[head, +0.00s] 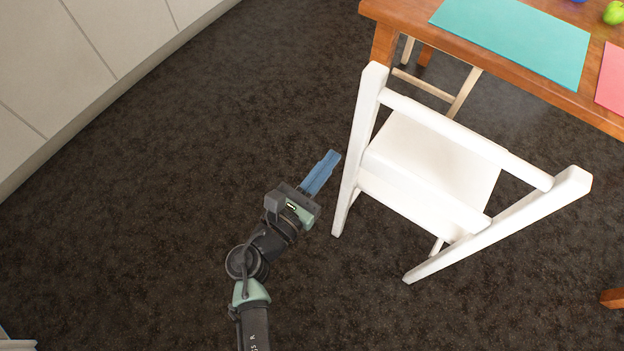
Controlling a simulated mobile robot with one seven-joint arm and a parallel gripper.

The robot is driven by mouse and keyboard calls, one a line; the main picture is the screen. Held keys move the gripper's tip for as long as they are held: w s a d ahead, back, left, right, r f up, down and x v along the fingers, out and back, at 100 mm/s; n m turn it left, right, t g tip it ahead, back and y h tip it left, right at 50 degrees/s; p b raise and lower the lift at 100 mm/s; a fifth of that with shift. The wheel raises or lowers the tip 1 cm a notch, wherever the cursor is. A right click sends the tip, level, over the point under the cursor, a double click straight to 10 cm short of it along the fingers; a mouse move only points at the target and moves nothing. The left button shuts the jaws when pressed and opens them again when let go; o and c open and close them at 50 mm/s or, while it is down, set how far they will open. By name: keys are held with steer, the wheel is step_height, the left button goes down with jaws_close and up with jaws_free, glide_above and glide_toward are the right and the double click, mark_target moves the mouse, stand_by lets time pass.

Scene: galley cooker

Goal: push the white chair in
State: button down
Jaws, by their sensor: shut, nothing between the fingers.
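The white chair (432,157) stands upright at the right of the head view, its backrest towards me and its seat towards the wooden table (515,68). The chair is at an angle to the table edge, and its seat lies mostly outside the tabletop. My gripper (329,160) is shut and empty, its blue fingers pointing up and right. It is just left of the chair's left back post; whether it touches the post I cannot tell.
A teal mat (515,35), a pink mat (612,80) and a green apple (615,13) are on the table. Pale legs of another seat (440,88) show under the table. Pale cabinets (75,65) line the left. Dark carpet (190,160) between is clear.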

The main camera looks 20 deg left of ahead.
mark_target(352, 133)
steer(key=shift+b+x, duration=0.35)
steer(key=shift+x, duration=2.3)
